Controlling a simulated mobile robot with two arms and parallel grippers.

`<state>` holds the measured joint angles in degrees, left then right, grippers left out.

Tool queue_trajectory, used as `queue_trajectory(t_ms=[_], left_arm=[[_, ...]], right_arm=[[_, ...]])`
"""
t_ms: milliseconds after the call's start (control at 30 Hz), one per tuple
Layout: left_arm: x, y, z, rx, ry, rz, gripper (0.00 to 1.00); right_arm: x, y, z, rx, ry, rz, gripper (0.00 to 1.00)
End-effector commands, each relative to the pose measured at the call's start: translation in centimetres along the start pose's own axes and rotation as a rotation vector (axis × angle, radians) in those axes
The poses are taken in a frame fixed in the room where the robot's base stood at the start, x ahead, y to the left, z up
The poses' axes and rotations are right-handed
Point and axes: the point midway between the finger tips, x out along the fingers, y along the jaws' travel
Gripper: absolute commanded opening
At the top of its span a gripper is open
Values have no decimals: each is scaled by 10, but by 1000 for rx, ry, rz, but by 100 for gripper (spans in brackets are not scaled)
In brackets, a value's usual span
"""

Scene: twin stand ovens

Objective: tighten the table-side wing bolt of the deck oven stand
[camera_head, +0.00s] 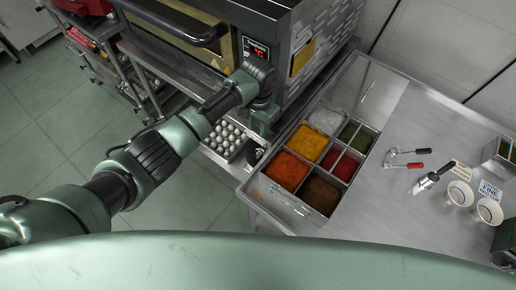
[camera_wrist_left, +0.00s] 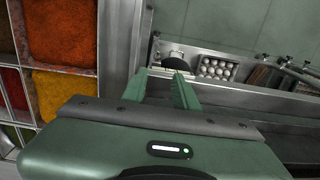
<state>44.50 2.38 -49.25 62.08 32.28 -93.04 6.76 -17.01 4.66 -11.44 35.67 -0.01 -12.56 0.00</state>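The deck oven (camera_head: 316,50) stands at the top middle of the head view, on its metal stand. My left gripper (camera_head: 260,138) reaches down between the oven stand and the steel table (camera_head: 420,100). In the left wrist view my left gripper (camera_wrist_left: 161,76) has its two green fingers apart, with nothing seen between them. A dark rounded part (camera_wrist_left: 176,61), possibly the wing bolt's head, lies just beyond the fingertips. I cannot tell whether they touch it. The bolt's wings are not clearly seen. My right gripper is out of view.
An egg tray (camera_head: 225,139) sits on the stand's lower shelf. Spice pans (camera_head: 307,142) are set in the table close beside my left gripper. Floor is clear at left.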

Motion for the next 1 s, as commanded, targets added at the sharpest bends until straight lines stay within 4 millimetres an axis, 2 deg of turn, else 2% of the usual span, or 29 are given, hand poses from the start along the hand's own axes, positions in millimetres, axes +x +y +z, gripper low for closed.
queue_trajectory(t_ms=[400,733,1000], left_arm=[[45,1,0,0,0,0,30],[92,2,0,0,0,0,30],[111,2,1,-1,-4,1,30]], right_arm=[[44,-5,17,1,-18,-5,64],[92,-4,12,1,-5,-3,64],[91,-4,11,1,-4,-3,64]])
